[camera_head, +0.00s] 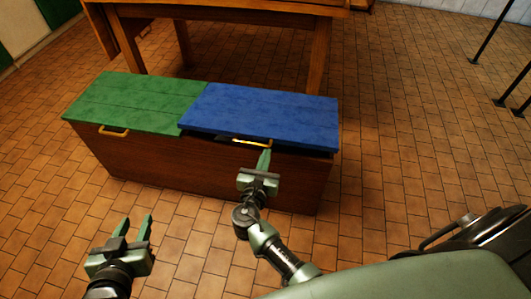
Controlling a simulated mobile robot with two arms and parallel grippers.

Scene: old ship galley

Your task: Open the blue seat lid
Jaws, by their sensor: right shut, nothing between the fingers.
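The blue seat lid (265,115) covers the right half of a wooden bench chest (220,175). A dark gap shows under its front edge, so it seems slightly raised. Its brass handle (252,141) is at the middle of the front edge. My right gripper (264,158) is shut, with its fingertips just below the handle at the lid's front edge; I cannot tell whether they touch it. My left gripper (133,225) is open and empty, in front of the chest at the lower left.
A green seat lid (135,102) with a brass handle (113,132) lies closed on the chest's left half. A wooden table (230,12) stands close behind the chest. Thin black metal legs (490,35) stand at the upper right. The tiled floor right of the chest is clear.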

